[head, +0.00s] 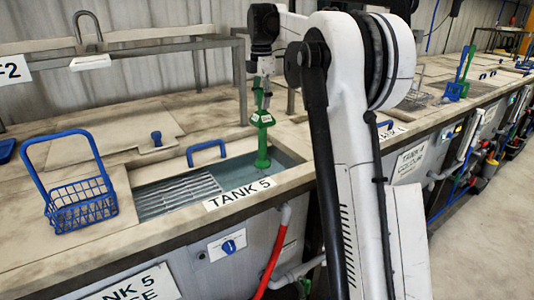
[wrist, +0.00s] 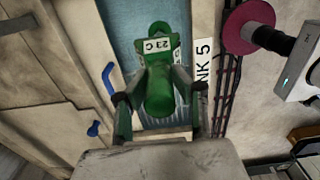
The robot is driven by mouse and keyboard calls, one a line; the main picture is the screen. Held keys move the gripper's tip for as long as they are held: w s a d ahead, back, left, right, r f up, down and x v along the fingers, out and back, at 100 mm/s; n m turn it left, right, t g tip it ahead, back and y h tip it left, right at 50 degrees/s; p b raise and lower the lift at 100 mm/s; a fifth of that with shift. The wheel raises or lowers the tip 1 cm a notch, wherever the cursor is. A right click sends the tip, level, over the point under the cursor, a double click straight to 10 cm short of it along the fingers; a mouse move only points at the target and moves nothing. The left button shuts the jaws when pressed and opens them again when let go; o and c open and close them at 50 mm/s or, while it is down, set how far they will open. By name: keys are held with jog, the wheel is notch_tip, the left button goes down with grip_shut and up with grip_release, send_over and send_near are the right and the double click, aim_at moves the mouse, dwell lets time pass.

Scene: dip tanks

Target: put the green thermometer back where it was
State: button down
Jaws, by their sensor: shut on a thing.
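The green thermometer (head: 263,140) hangs upright below my gripper (head: 262,88) at the open Tank 5 (head: 285,158). Its lower end is at the water on the tank's right side; I cannot tell how deep it reaches. In the wrist view the thermometer (wrist: 158,92) sits between the two fingers of my gripper (wrist: 160,97), which are shut on it. Its label reads 23 C. The tank water (wrist: 130,20) shows beyond it.
A metal grating (head: 178,193) fills the tank's left part. A blue wire basket (head: 80,205) stands on the left deck. A blue handle (head: 207,152) is behind the tank. A red hose (head: 277,245) hangs in front.

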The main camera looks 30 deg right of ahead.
jog(key=shift+r+p, duration=0.6)
jog(key=shift+r, duration=0.7)
